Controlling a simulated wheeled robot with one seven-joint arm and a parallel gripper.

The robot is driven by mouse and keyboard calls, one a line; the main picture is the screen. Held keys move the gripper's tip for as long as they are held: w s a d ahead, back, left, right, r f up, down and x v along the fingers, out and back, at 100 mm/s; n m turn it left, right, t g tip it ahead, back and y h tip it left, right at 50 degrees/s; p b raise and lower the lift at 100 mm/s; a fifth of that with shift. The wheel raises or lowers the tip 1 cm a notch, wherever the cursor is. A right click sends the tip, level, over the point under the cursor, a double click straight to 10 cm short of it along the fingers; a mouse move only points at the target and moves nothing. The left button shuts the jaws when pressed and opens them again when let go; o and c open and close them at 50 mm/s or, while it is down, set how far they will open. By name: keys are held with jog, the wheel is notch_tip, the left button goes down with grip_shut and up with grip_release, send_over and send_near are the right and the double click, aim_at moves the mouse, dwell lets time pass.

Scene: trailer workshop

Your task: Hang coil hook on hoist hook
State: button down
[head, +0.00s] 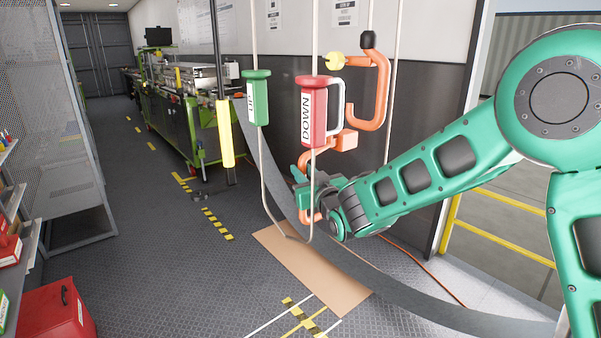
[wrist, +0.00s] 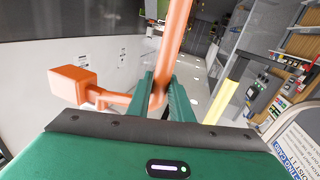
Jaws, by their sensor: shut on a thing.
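The hoist hook (head: 381,88) is a thick orange hook under a black cap, hanging from a line at upper centre in the head view. A yellow piece shows at its left. My gripper (head: 308,183) is below and left of it, in front of the dark wall panel. It is shut on the orange coil hook (head: 318,154), which has a block at its right end. In the wrist view the coil hook (wrist: 174,45) rises between my fingers (wrist: 160,98), with the block (wrist: 72,87) at left. The coil hook appears apart from and lower than the hoist hook; depth is unclear.
A green UP handle (head: 257,97) and a red DOWN handle (head: 313,112) hang on a looped cable near my gripper. A green machine (head: 176,125) stands behind at left. A brown mat (head: 311,268) lies below. The floor at left centre is open.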

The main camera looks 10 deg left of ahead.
jog(key=shift+s+d, duration=3.5)
jog(key=shift+d, duration=1.1)
notch_tip(320, 180, down, 7)
